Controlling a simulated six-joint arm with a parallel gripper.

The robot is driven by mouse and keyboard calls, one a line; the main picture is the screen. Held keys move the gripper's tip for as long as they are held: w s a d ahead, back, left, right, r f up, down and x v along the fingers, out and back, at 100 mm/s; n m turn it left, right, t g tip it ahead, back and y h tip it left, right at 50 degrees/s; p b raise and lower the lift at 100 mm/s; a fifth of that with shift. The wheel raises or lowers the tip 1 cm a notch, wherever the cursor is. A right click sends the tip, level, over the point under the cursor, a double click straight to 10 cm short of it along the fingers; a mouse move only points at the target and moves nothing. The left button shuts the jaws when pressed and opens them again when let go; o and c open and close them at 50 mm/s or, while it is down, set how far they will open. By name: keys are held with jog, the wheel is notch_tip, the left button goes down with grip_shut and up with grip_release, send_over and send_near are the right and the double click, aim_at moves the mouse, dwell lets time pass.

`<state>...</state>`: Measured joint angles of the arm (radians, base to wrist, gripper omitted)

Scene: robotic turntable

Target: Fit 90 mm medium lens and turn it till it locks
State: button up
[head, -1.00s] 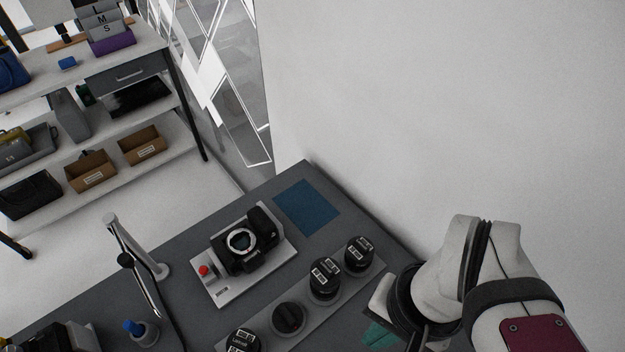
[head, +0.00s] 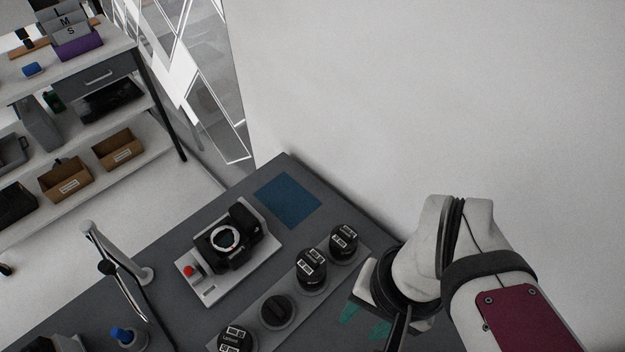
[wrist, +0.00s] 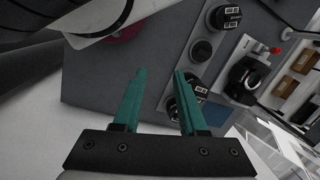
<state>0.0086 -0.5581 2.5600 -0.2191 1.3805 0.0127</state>
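The camera body (head: 228,238), black with an open silver-ringed mount, lies on a light grey plate (head: 208,290) and also shows in the wrist view (wrist: 243,78). Several black lenses stand on a grey strip beside it: one at the far end (head: 343,242), one beside that (head: 311,268), and a labelled one at the near end (head: 236,341). Their labels are too small to read, so I cannot tell which is the 90 mm medium. My gripper (head: 364,320), with teal fingers, is open and empty, right of the strip. In the wrist view (wrist: 159,75) its right finger partly hides a lens.
A dark round piece (head: 277,312) sits between the lenses. A red button (head: 188,271) is on the camera plate. A metal stand (head: 120,262) and a blue-topped bottle (head: 125,338) stand at left. A blue mat (head: 287,199) lies clear near the wall.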

jog(key=o, duration=0.8)
jog(key=shift+o, duration=0.2)
jog(key=n+h, duration=0.2)
jog(key=n, duration=1.2)
send_over(311, 267)
jog(key=shift+w+d+f, duration=0.2)
jog(key=shift+w+f, duration=0.15)
jog(key=shift+f, duration=0.35)
jog(key=shift+n, duration=0.3)
jog(key=f, duration=1.5)
jog(key=shift+w+a+f, duration=0.15)
jog(key=shift+w+a, duration=0.05)
jog(key=shift+w, duration=0.05)
jog(key=shift+c, duration=0.3)
